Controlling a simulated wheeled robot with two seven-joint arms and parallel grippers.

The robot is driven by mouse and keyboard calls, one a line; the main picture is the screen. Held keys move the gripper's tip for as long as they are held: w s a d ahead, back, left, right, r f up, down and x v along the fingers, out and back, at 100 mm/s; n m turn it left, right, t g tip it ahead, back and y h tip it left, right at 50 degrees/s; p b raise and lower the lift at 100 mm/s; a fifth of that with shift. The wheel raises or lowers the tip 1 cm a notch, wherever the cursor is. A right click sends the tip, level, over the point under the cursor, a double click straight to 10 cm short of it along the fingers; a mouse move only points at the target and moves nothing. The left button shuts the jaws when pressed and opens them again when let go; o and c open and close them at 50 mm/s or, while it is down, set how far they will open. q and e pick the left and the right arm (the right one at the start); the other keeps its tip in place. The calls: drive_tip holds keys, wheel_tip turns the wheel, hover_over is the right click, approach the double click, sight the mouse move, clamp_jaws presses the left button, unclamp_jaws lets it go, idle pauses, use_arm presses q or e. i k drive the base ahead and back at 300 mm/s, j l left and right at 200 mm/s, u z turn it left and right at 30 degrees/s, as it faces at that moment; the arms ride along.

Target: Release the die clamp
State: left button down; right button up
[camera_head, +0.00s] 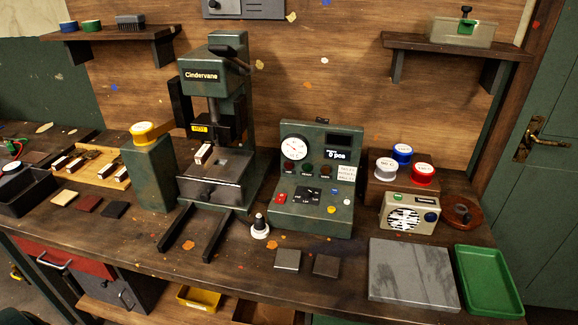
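The dark green press marked "Cindervane" (201,75) stands left of centre on the workbench. Its black upper lever (229,57) slants across the head. A yellow "HOT" label (199,129) is on the dark block under the column. A small block with a white face (203,154) shows just below that block; I cannot tell whether it is clamped or touching. The press bed (211,188) has a bar across its front, and two dark rails extend forward. I cannot make out which part is the die clamp. Neither of my grippers is in view.
A control box with a gauge (308,185) stands right of the press. A yellow-topped green pedestal (149,170) is close on its left. A black-and-white knobbed piece (260,226) stands before it. A grey slab (412,273) and green tray (488,281) lie right.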

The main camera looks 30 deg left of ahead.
sight(214, 136)
drive_tip(key=u, duration=1.3)
